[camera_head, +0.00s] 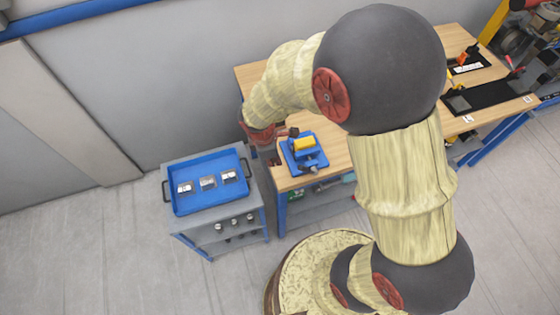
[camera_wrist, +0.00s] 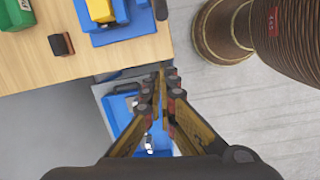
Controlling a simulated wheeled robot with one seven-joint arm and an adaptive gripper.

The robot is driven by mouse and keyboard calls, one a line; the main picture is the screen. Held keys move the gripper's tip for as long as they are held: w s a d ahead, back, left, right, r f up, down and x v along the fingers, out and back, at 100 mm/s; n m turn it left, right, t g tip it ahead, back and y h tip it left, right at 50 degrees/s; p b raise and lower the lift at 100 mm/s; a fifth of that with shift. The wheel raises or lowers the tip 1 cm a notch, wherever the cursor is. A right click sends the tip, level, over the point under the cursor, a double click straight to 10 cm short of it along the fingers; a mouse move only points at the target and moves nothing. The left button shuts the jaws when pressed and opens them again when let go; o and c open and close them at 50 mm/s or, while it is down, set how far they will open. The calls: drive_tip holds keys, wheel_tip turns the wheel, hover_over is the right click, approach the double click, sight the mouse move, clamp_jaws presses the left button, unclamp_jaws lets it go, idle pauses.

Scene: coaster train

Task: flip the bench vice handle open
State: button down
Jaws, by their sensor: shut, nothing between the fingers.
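The bench vice (camera_head: 304,160) is blue with a yellow block (camera_head: 303,144) at its top, and sits near the left front corner of the wooden bench. In the wrist view the vice (camera_wrist: 122,34) is at the top, partly cut off. A dark piece (camera_wrist: 160,8) at its right side, by the bench edge, looks like its handle; its position is hard to judge. My gripper (camera_head: 271,157) is at the bench's left end, left of the vice and apart from it. In the wrist view my gripper's fingers (camera_wrist: 167,74) are together and empty, beyond the bench edge.
A grey cart (camera_head: 214,206) with a blue tray (camera_head: 211,207) holding several small metal pieces stands left of the bench. A small dark block (camera_wrist: 61,44) and a green bin (camera_wrist: 14,14) are on the bench (camera_wrist: 30,74). Floor (camera_head: 100,260) in front of the cart is clear.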

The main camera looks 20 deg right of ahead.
sight(307, 168)
drive_tip(key=d+f, duration=0.5)
drive_tip(key=f, duration=0.1)
drive_tip(key=shift+f, duration=0.35)
drive_tip(key=shift+s, duration=0.15)
drive_tip(key=shift+r+p, duration=0.25)
drive_tip(key=shift+p, duration=0.2)
drive_tip(key=shift+d+r+y+p, duration=0.2)
drive_tip(key=shift+y+p, duration=0.1)
drive_tip(key=shift+p, duration=0.25)
